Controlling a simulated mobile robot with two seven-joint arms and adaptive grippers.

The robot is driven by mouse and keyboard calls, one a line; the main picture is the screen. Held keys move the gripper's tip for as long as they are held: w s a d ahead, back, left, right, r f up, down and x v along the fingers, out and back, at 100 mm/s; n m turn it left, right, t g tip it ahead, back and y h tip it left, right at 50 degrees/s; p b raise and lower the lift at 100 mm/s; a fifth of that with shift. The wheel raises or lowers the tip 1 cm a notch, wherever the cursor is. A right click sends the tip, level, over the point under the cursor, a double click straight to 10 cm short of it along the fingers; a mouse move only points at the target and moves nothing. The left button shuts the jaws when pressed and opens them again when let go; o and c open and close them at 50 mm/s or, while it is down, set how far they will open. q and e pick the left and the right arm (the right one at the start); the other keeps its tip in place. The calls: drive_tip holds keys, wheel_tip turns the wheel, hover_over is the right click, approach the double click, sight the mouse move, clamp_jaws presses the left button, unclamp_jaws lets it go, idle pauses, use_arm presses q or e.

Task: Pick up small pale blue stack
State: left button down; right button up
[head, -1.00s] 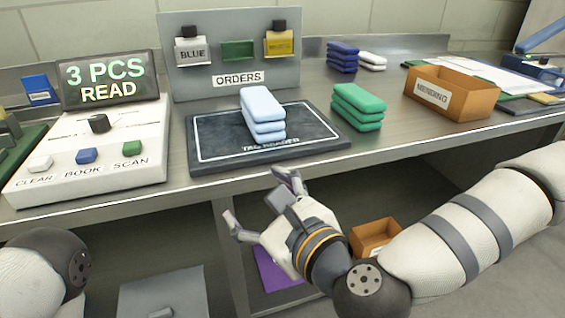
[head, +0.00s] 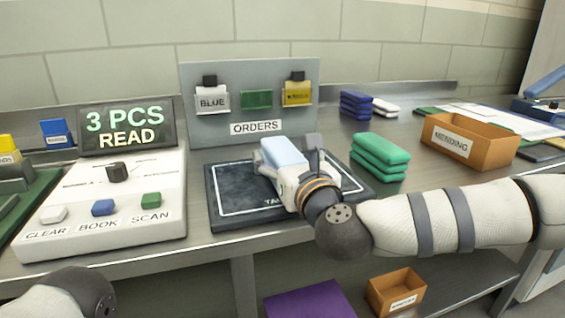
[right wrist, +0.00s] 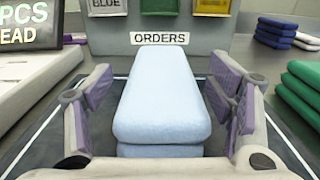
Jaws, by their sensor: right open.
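The small pale blue stack (head: 283,151) lies on the dark reader pad (head: 228,208). In the head view my right gripper and hand hide most of it. In the right wrist view the pale blue stack (right wrist: 163,95) sits between the open fingers of my right gripper (right wrist: 162,100), with a finger on each side and a visible gap to each. My right gripper (head: 290,158) is over the pad. Of my left arm, only a rounded part shows at the bottom left of the head view; its gripper is out of view.
A green stack (head: 380,157) stands just right of the pad. The orange MENDING box (head: 487,148) is farther right. A white console (head: 110,208) with a "3 PCS READ" display (head: 127,128) is left. The ORDERS board (head: 222,124) stands behind. Blue (head: 355,104) and white (head: 385,107) stacks lie behind.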

drive_tip(key=shift+w+a, duration=0.1)
drive_tip(key=shift+w, duration=0.1)
drive_tip(key=c, duration=1.3)
